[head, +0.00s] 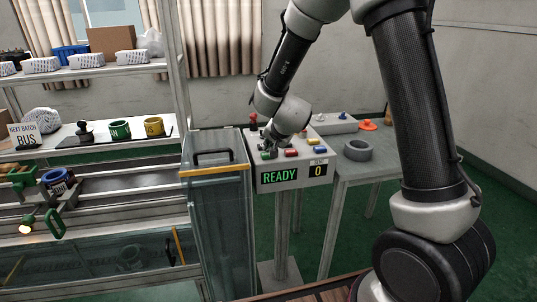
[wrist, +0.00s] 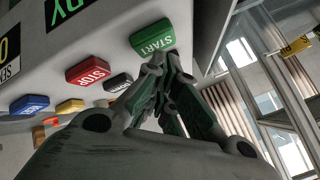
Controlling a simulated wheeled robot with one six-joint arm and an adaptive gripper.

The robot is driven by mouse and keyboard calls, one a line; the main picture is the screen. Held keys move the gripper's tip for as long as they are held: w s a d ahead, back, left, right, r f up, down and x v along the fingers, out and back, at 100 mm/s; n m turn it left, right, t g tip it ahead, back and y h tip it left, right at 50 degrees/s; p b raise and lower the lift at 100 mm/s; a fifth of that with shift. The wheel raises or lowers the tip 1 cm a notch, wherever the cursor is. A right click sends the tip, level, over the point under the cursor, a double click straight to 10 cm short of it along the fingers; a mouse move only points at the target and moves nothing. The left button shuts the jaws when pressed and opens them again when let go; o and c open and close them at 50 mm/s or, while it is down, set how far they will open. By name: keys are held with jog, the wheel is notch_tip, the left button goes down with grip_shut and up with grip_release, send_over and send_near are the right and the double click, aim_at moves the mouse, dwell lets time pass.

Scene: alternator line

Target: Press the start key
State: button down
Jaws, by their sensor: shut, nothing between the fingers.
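The green START key (wrist: 152,34) is on the sloped top of a grey control console (head: 262,187). Part of the key shows in the head view (head: 267,155), right by my gripper. My gripper (wrist: 168,62) is shut and empty, its fingertips at the near edge of the START key in the wrist view. I cannot tell whether they touch it. The console display (head: 279,177) reads READY in green, and a counter (head: 318,170) beside it shows 0.
A red STOP key (wrist: 89,71), a black key (wrist: 118,83), a yellow key (wrist: 70,106) and a blue key (wrist: 29,104) sit close by. A clear-walled guard with a black handle (head: 212,155) stands left of the console. A side table with a grey ring (head: 358,150) stands right.

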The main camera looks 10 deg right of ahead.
jog(key=shift+f, duration=0.5)
dwell(0.3)
jog(key=shift+r, duration=0.75)
jog(key=s+d+r+n+g+y, duration=0.2)
jog(key=s+d+r+n, duration=0.25)
jog(key=s+r, duration=0.75)
jog(key=s+d+r+n+g+h, duration=0.1)
jog(key=s+d, duration=0.5)
jog(key=s, duration=0.6)
jog(key=s+d+r+n+g+h, duration=0.1)
jog(key=s+d, duration=0.5)
jog(key=s, duration=0.6)
notch_tip(320, 180, up, 2)
jog(key=shift+s+r+n+g+h, duration=0.15)
jog(key=shift+n+g+h, duration=0.3)
jog(key=shift+n, duration=0.3)
